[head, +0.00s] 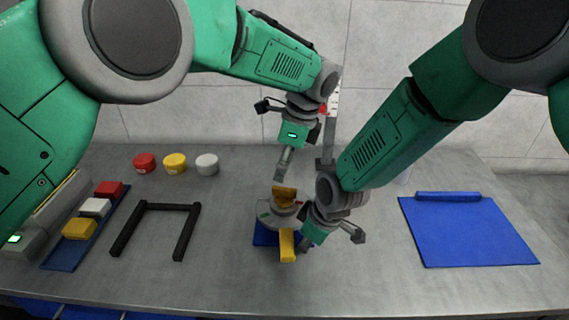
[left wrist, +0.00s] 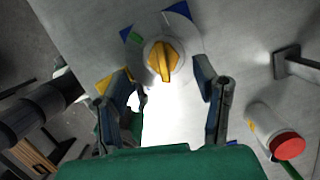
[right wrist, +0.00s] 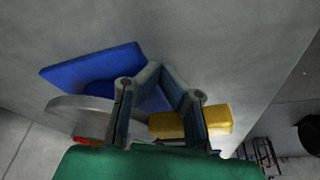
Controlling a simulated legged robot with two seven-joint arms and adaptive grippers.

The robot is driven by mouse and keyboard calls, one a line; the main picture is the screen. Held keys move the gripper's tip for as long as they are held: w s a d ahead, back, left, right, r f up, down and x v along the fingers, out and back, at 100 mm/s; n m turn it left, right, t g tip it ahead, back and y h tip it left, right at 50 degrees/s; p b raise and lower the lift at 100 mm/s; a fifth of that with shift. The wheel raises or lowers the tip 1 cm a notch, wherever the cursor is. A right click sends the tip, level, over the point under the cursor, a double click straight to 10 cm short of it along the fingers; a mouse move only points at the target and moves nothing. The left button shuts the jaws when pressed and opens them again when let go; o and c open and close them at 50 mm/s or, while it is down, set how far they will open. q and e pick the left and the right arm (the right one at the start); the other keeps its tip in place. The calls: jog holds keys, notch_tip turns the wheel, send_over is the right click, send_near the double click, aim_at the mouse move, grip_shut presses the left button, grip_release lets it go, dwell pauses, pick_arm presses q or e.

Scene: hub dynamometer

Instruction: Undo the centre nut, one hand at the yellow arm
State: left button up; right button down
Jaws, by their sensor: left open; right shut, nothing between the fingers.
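The centre nut is a yellow wing-shaped piece (head: 284,191) on top of the round grey hub (head: 270,214), which stands on a blue base (head: 263,237). The nut also shows in the left wrist view (left wrist: 162,60). The yellow arm (head: 287,246) sticks out from the hub toward the front. My left gripper (head: 281,175) is open, just above the nut; in the left wrist view its fingers (left wrist: 163,76) are apart on either side of it, with no contact visible. My right gripper (head: 304,246) is shut and empty beside the yellow arm, which shows at the right finger (right wrist: 212,122); I cannot tell whether they touch.
A black U-shaped frame (head: 158,206) and a blue tray (head: 62,257) with red, white and yellow blocks are at left. Red (head: 145,163), yellow (head: 175,163) and white (head: 207,164) round pieces stand behind. A blue mat (head: 467,235) lies at right. A grey post (head: 327,140) stands behind the hub.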

aim_at(290, 202)
pick_arm(q)
jog(key=c, duration=0.6)
jog(key=shift+a+m, duration=0.2)
jog(key=shift+m, duration=0.1)
grip_shut()
jog(key=shift+s+a+m, duration=0.2)
jog(key=shift+a+m, duration=0.15)
jog(key=shift+m, duration=0.35)
pick_arm(e)
jog(key=shift+a, duration=0.1)
pick_arm(q)
jog(key=s+r+m+t+h, duration=0.25)
jog(key=s+m, duration=0.65)
jog(key=m, duration=0.7)
jog(key=shift+h, duration=0.45)
jog(key=x, duration=0.6)
jog(key=d+x, duration=0.1)
jog(key=x, duration=0.3)
jog(key=w, duration=0.2)
jog(key=shift+w+d+r, duration=0.25)
jog(key=shift+w+d, duration=0.15)
jog(key=shift+w, duration=0.6)
